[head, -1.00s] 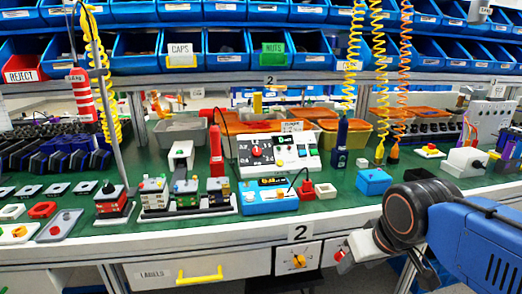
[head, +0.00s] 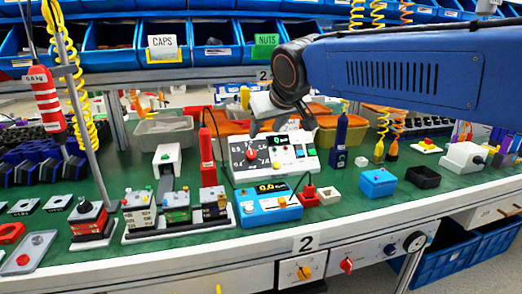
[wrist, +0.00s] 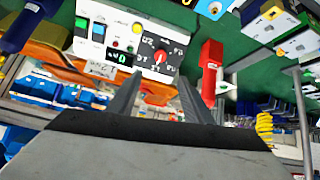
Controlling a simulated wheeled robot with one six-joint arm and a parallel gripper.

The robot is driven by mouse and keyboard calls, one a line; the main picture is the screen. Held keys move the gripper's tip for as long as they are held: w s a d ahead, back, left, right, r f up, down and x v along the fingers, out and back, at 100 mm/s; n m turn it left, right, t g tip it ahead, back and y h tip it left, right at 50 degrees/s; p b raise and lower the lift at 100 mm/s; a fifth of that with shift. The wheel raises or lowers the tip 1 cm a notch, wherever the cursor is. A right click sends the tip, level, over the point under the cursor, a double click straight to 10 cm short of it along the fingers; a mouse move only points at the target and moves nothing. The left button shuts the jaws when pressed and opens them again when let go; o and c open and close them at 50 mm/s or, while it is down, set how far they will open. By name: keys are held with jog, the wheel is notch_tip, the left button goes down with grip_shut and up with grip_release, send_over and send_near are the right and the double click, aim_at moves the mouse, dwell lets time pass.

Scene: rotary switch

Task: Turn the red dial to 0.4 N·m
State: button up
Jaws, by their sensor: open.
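The red dial (head: 251,159) is a red knob on a black square face with white numbers, on the left of a white sloped control box (head: 300,165). In the wrist view the red dial (wrist: 160,57) shows upside down, just beyond my fingertips.
A red bottle-like tool (head: 208,160) stands close left of the box, and a blue one (head: 340,140) to its right. A blue meter (head: 262,205) lies in front. A yellow dial (head: 303,272) and a red knob (head: 346,265) are on the bench front.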

aim_at(251, 153)
jog(key=x, duration=1.7)
jog(key=shift+w+a, duration=0.15)
jog(key=shift+w, duration=0.1)
jog(key=shift+c, duration=0.3)
jog(key=c, duration=1)
